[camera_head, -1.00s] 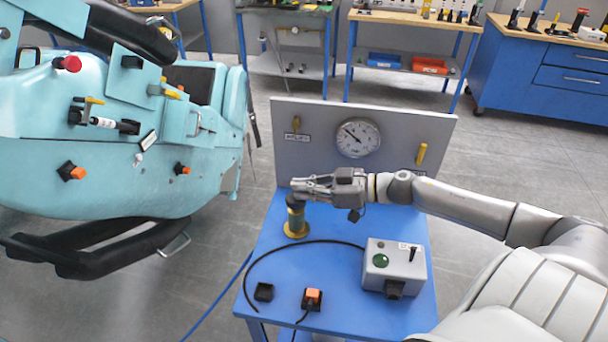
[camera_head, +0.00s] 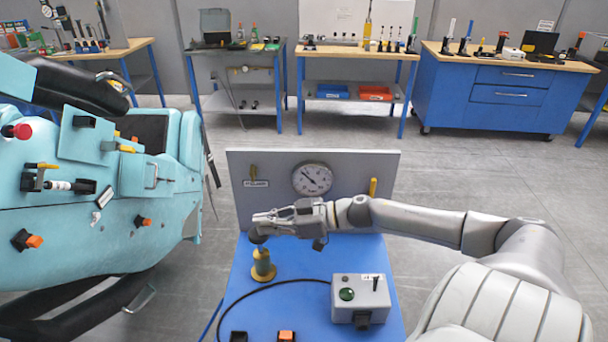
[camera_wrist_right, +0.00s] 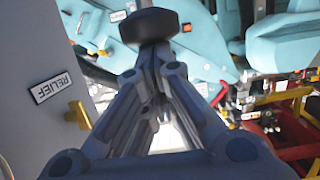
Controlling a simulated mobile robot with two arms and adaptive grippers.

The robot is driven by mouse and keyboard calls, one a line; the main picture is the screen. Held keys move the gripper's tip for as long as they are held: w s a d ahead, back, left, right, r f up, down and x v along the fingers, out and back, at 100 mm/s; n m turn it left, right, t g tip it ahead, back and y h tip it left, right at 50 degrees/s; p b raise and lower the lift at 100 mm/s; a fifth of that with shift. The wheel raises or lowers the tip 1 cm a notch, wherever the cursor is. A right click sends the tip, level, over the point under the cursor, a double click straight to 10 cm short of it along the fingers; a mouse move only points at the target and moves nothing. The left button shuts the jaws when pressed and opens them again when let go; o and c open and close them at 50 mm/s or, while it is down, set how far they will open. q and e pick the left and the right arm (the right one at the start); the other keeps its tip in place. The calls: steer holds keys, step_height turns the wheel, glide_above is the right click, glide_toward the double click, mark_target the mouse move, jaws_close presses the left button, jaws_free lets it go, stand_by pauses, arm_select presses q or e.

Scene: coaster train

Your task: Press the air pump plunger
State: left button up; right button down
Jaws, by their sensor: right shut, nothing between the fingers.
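My left gripper is not in view.
A grey panel (camera_head: 355,162) with a dial gauge (camera_head: 312,179) stands behind the pump. A grey control box (camera_head: 360,298) with a green button and a cable is on the table (camera_head: 300,262). A turquoise coaster car (camera_head: 150,235) stands at the left.

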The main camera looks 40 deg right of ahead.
steer(key=p+v, duration=0.1)
steer(key=v, duration=0.8)
steer(key=shift+s+d, duration=0.2)
steer(key=shift+d, duration=0.15)
steer(key=shift+f, duration=0.15)
stand_by(0.6)
